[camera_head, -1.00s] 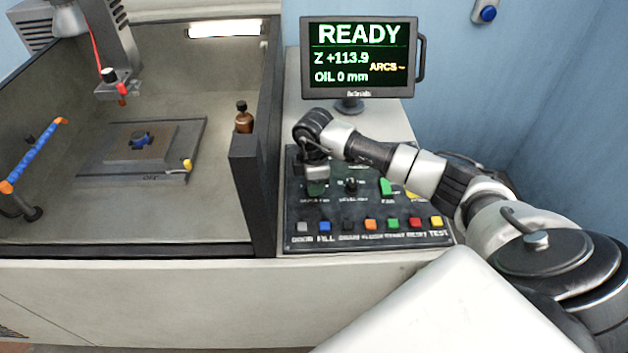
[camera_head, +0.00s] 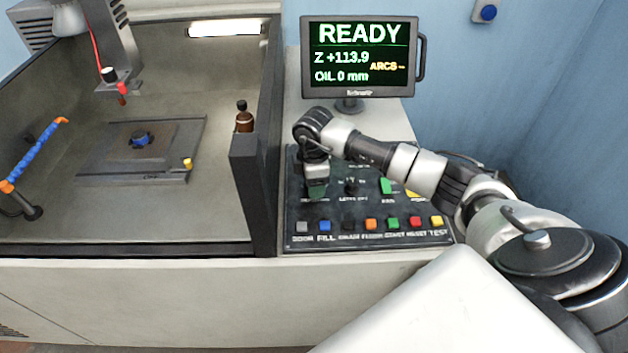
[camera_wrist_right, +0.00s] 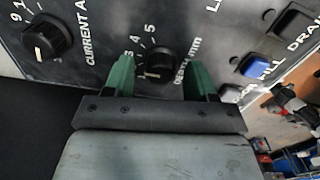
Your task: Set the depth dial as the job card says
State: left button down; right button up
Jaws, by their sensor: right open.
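The depth dial (camera_wrist_right: 159,64) is a round black knob with a pale mark, labelled "DEPTH mm", on the dark control panel (camera_head: 296,228). In the right wrist view it sits between the two green fingers of my right gripper (camera_wrist_right: 160,66), which are open with one finger on each side. I cannot tell whether they touch it. Numbers 3, 4 and 5 show beside the dial; its exact setting is unclear. In the head view my right gripper (camera_head: 317,190) is over the panel's left part and hides the dial. No job card is readable. My left gripper is out of view.
A current dial (camera_wrist_right: 46,38) lies beside the depth dial. A row of coloured buttons, including a blue fill button (camera_head: 325,226), runs along the panel's front. A monitor (camera_head: 359,57) reading READY stands behind. A tank wall (camera_head: 254,195) rises left of the panel.

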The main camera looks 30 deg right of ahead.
notch_tip(320, 180, up, 11)
jog(key=b, duration=0.2)
jog(key=shift+f, duration=0.15)
dwell(0.5)
